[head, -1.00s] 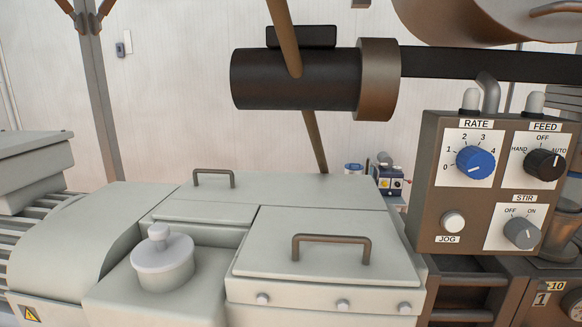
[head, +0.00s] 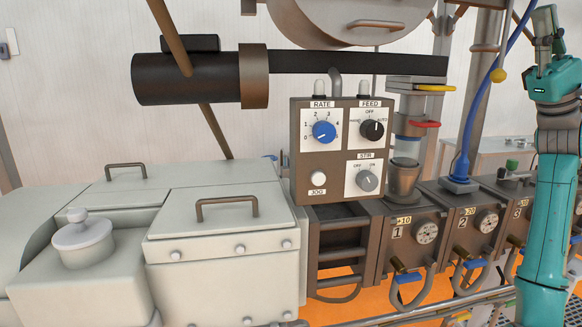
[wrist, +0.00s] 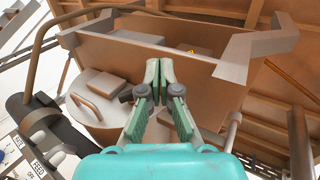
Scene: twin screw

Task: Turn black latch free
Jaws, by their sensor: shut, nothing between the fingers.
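I cannot make out a black latch in either view. My gripper (wrist: 160,72) shows in the wrist view, its teal fingers together and empty. It is in front of a brown hopper-like body (wrist: 200,68), and I cannot tell whether it touches it. A grey round lid (wrist: 85,82) with a curved handle is to the left of the fingers. In the head view my gripper is not seen; only my teal arm shows at the right edge. A round drum (head: 345,18) with a handle is cut off at the top.
A grey-white covered housing (head: 225,235) fills the lower left. Numbered brown barrel blocks (head: 408,232) with gauges run right.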

